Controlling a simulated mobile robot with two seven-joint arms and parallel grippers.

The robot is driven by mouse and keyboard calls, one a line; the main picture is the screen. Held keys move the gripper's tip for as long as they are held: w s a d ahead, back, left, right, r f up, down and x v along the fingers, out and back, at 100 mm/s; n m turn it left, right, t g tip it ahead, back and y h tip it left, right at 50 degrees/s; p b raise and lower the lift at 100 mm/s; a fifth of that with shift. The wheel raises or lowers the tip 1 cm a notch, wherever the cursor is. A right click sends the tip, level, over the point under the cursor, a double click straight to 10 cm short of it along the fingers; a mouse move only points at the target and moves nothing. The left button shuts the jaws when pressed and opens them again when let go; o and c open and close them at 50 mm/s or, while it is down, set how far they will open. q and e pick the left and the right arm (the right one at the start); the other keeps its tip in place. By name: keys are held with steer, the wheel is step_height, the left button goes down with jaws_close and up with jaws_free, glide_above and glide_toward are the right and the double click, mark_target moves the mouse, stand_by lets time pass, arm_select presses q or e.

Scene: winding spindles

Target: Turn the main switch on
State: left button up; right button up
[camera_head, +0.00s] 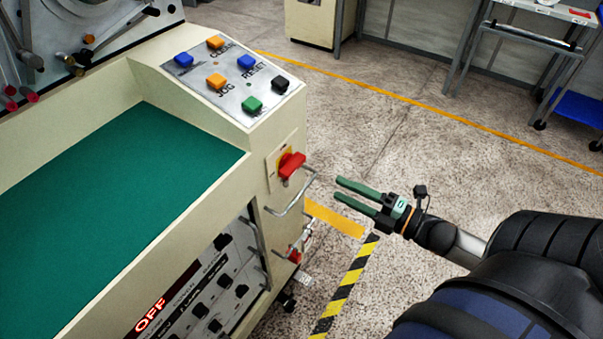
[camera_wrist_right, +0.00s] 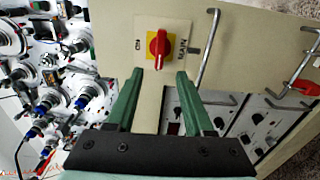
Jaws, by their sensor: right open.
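The main switch (camera_head: 291,165) is a red rotary knob on a yellow disc, set on a pale plate on the cream machine's side. In the right wrist view the red knob (camera_wrist_right: 159,45) sits above and between my fingers. My right gripper (camera_head: 355,191) is open and empty, to the right of the switch and apart from it. The right wrist view shows its two green fingers (camera_wrist_right: 157,84) spread, pointing toward the panel. A lit red OFF display (camera_head: 150,315) shows on the lower front panel. My left gripper is not in view.
A metal handle (camera_head: 291,198) sticks out just below the switch. A second red knob (camera_head: 294,255) is lower down. Coloured push buttons (camera_head: 217,81) are on the sloped panel. The green top (camera_head: 120,190) is bare. Open floor lies right of the machine.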

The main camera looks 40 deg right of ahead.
mark_target(298, 169)
steer(key=b+x, duration=0.1)
steer(key=x, duration=1)
steer(key=shift+w, duration=0.25)
jaws_close()
